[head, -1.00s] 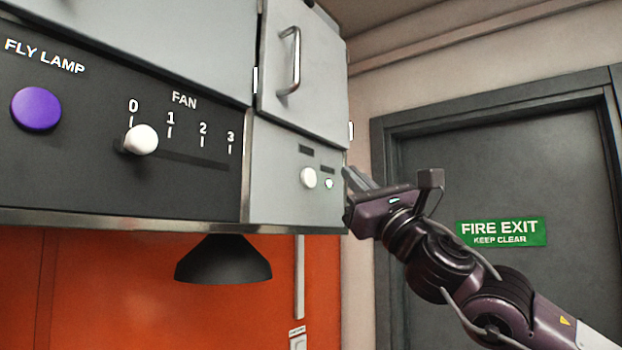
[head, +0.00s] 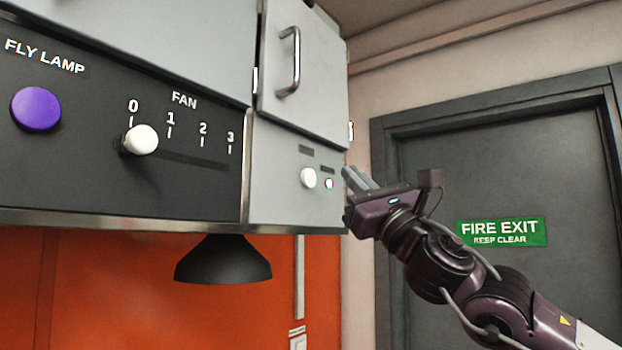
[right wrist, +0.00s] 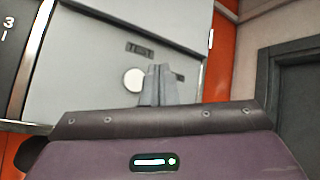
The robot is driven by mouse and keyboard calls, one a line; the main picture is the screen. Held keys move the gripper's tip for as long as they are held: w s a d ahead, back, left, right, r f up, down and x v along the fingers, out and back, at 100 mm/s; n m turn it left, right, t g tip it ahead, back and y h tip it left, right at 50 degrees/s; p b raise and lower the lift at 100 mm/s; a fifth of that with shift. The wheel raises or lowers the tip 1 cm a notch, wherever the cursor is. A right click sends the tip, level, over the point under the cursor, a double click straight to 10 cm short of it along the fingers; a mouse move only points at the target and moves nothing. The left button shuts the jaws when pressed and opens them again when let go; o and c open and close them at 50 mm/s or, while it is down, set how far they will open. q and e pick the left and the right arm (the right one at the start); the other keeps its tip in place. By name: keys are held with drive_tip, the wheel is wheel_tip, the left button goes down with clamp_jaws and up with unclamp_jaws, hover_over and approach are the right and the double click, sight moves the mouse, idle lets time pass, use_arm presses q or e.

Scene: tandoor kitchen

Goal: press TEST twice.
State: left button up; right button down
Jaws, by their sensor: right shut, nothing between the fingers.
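A white round button (head: 308,178) sits on the light grey panel (head: 275,195), under a small dark label too small to read. It also shows in the right wrist view (right wrist: 134,79), just left of my fingertips. A small lit indicator (head: 329,183) is to its right, under another dark label. My left gripper is not in view.
A black panel to the left bears a purple FLY LAMP button (head: 36,109) and a FAN slider knob (head: 140,140) at 0. A cabinet handle (head: 289,62) is above the button. A black lamp shade (head: 223,262) hangs below. A FIRE EXIT door (head: 520,180) is at right.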

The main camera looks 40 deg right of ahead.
sight(309, 178)
drive_tip(key=shift+y, duration=0.3)
drive_tip(key=s+n+g+y, duration=0.1)
drive_tip(key=n+y, duration=0.3)
drive_tip(key=s+d+n+g+y+b, duration=0.1)
drive_tip(key=n+y, duration=0.3)
drive_tip(key=n, duration=0.1)
drive_tip(key=s+n+y+b, duration=0.1)
drive_tip(key=n+y, duration=0.4)
drive_tip(key=shift+s+d+g, duration=0.35)
drive_tip(key=shift+g, duration=0.05)
drive_tip(key=w+a+p, duration=0.2)
drive_tip(key=w+p, duration=0.6)
drive_tip(key=p, duration=0.3)
drive_tip(key=shift+w+a, duration=0.2)
drive_tip(key=shift+w, duration=0.05)
